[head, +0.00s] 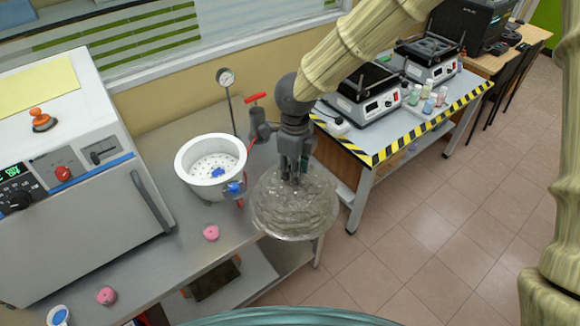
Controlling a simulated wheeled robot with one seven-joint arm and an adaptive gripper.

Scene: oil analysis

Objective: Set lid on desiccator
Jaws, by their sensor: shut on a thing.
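The desiccator base (212,165) is a white round bowl on the grey metal table. It is open at the top and shows a white perforated plate with blue bits on it. The clear glass lid (294,208) hangs to the right of the base, by the table's right edge. My gripper (291,176) points down and is shut on the top of the lid. The lid looks about level and apart from the base. Its knob is hidden between the fingers.
A pressure gauge (226,78) on a thin post and a red-handled valve (258,120) stand behind the base. A white oven (75,185) fills the left. Pink objects (211,232) lie in front. A striped bench (385,150) with hot plates stands right.

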